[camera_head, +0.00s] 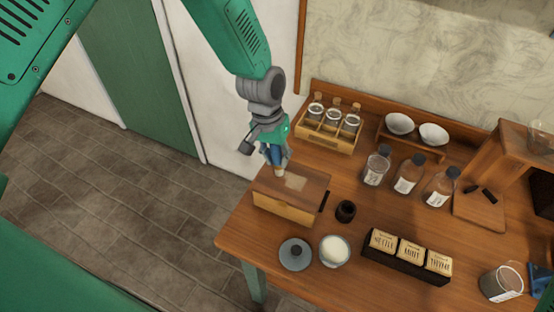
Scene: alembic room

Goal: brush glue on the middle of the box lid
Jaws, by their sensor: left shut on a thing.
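The wooden box (282,209) stands at the table's left end, with its brown lid (310,194) on top. A pale patch (294,182) lies near the middle of the lid. My left gripper (272,150) is above the lid's back left part, shut on a brush (280,169) that points down. The brush's tip is at or just above the lid beside the patch; I cannot tell whether it touches. An open jar of white stuff (334,250), which looks like glue, stands in front of the box. My right gripper is not in view.
A grey round lid (295,254) lies left of the jar. A small dark pot (345,211) stands right of the box. The table's left edge is close to the box.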

